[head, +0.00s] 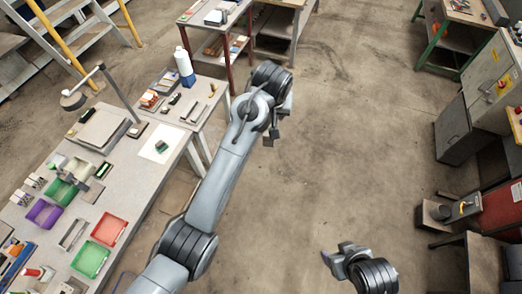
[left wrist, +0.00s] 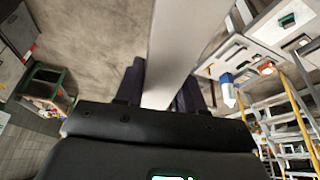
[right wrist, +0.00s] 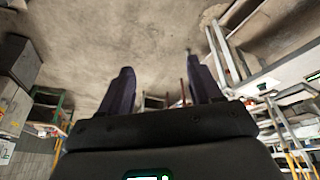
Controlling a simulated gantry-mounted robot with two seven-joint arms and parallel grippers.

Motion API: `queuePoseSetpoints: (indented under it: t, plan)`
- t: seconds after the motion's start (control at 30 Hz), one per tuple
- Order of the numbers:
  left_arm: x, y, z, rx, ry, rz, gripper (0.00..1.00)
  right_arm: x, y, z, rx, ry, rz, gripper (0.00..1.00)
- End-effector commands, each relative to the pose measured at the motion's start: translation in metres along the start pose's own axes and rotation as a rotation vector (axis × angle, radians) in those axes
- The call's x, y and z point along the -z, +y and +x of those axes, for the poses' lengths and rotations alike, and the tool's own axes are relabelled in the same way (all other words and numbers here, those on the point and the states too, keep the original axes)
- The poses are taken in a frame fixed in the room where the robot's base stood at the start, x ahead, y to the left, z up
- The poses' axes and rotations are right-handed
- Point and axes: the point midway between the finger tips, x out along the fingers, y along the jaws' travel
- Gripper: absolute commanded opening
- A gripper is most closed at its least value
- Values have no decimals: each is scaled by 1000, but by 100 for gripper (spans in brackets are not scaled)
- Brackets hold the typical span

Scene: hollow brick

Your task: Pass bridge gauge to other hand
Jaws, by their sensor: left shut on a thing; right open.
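The bridge gauge (left wrist: 182,38) is a long pale grey bar in the left wrist view. It runs from the top edge down between the dark fingers of my left gripper (left wrist: 164,78), which is shut on it. In the head view my left gripper (head: 271,137) shows only as small dark parts below the wrist, and I cannot make out the gauge there. My right gripper (head: 335,253) is low, right of centre in the head view, well apart from the left one. In the right wrist view its two fingers (right wrist: 160,66) stand wide apart with nothing between them.
A workbench (head: 176,152) on the left holds trays, including a red tray (head: 109,229) and a purple tray (head: 43,213). A white-and-blue bottle (head: 184,66) stands on a smaller table behind. Cabinets (head: 456,128) stand at the right. The floor between is clear.

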Motion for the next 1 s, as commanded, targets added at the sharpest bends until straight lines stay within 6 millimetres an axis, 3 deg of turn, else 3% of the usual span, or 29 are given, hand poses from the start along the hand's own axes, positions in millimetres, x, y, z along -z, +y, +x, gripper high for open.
queuePoseSetpoints:
  t: [0.27, 0.43, 0.57, 0.67, 0.8, 1.0]
  plan:
    - [1, 0, -1, -1, 3, 0, 0, 47, 8, 18, -39, 282, 66, 64]
    - [1, 0, -1, -1, 3, 0, 0, 87, -3, 30, -109, 508, 152, 64]
    - [1, 0, -2, -1, 3, 0, 0, 120, -20, 28, -204, 672, 214, 64]
    - [1, 0, -2, -1, 3, 0, 0, 145, -41, 16, -293, 792, 249, 64]
    - [1, 0, -2, -1, 3, 0, 0, 180, -84, -15, -397, 945, 275, 64]
    - [1, 0, -2, -1, 3, 0, 0, 218, -143, -54, -365, 1066, 275, 64]
